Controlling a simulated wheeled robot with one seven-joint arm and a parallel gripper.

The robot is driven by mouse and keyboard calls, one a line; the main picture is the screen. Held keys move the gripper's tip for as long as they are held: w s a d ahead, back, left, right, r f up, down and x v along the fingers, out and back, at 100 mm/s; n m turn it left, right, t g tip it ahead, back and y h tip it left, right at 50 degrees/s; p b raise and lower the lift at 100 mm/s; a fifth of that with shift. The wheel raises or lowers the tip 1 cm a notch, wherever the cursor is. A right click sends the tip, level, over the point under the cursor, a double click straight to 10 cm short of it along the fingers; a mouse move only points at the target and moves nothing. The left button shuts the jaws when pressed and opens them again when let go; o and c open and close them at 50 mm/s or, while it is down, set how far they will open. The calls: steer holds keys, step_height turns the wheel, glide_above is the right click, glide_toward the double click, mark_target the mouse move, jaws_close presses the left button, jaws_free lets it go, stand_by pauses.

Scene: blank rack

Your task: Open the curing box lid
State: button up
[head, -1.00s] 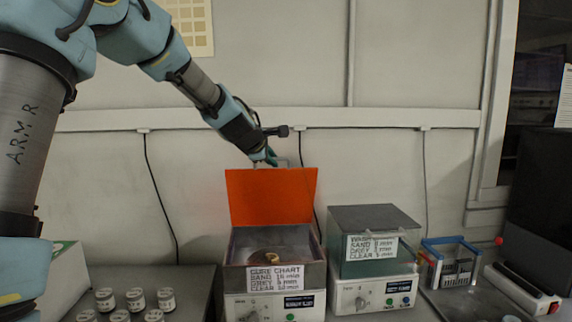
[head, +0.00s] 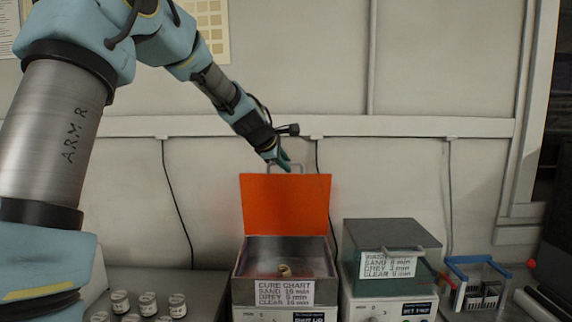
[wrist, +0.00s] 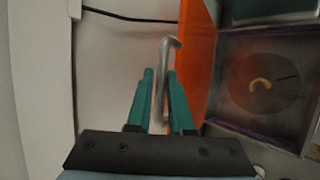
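The curing box (head: 238,290) stands on the counter with a paper cure chart on its front. Its orange lid (head: 285,205) stands upright at the back, so the box is open at the top. A small pale curved piece (head: 284,270) lies inside on a round dark plate, also seen in the wrist view (wrist: 261,84). My gripper (head: 287,165) is at the metal handle on the lid's top edge.
The wash box (head: 390,235), with its grey lid down, stands close on the right. A blue-framed rack (head: 478,275) is further right. Several white-lidded jars (head: 148,303) stand on the counter at left. Cables hang on the wall behind.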

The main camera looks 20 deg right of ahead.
steer(key=shift+o, duration=0.8)
steer(key=shift+s+a+f, duration=0.1)
steer(key=shift+f, duration=0.25)
steer(key=shift+a, duration=0.1)
steer(key=b+v, duration=0.4)
steer(key=v, duration=0.7)
steer(key=shift+d+r, duration=0.25)
steer(key=shift+r, duration=0.1)
steer(key=s+a+f+m+g+y, duration=0.1)
steer(key=s+a+f+m+y, duration=0.15)
steer(key=a+f, duration=0.7)
steer(key=s+a+f+m+g+y, duration=0.1)
steer(key=s+a+f+m+y, duration=0.2)
steer(key=a+f, duration=0.7)
steer(key=s+a+f+m+g+y, duration=0.2)
steer(key=s+a+f+m, duration=0.4)
steer(key=s+a+f, duration=0.3)
steer(key=s+a+y, duration=0.1)
steer(key=s+a, duration=0.2)
steer(key=a, duration=0.3)
steer(key=shift+s+f+m+g, duration=0.2)
steer(key=shift+m+g, duration=0.1)
steer(key=shift+m, duration=0.05)
